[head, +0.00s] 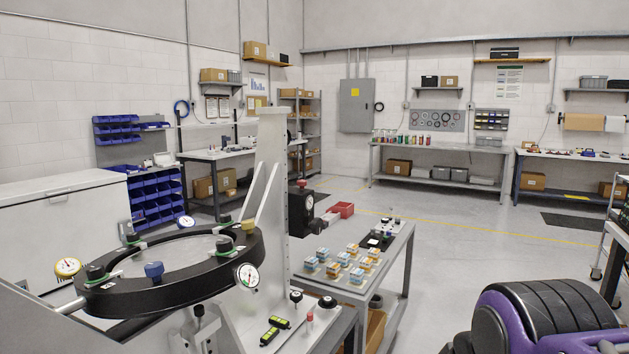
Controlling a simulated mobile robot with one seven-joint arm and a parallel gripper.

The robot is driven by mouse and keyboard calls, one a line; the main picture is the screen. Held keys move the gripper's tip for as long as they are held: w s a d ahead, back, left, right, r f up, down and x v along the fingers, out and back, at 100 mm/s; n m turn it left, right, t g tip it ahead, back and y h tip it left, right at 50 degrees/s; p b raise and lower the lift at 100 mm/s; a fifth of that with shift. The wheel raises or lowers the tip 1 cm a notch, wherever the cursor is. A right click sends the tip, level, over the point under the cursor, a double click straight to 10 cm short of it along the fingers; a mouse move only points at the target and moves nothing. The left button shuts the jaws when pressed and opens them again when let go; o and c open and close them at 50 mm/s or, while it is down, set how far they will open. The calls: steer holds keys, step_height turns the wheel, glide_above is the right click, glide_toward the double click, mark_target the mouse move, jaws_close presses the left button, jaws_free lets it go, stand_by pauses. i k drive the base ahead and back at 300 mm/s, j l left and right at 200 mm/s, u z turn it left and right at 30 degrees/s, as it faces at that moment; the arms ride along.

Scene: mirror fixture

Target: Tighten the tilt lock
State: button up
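The mirror fixture is at the lower left of the head view, with a black ring (170,283) around a grey round mirror (170,260). Knobs sit around the ring: a blue knob (154,270) at the front, a yellow-collared knob (248,227) at the right, and several black knobs with green collars. Dial gauges (248,275) stand at its edge. A black block (301,210) with a red knob (302,184) is beside the upright grey plate (269,180). I cannot tell which knob is the tilt lock or whether it is tight. My gripper is not in view.
A white chest (55,225) is behind at the left. Open floor (480,240) lies beyond the cart.

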mark_target(301, 183)
steer(key=i+l, duration=0.65)
steer(key=i, duration=0.15)
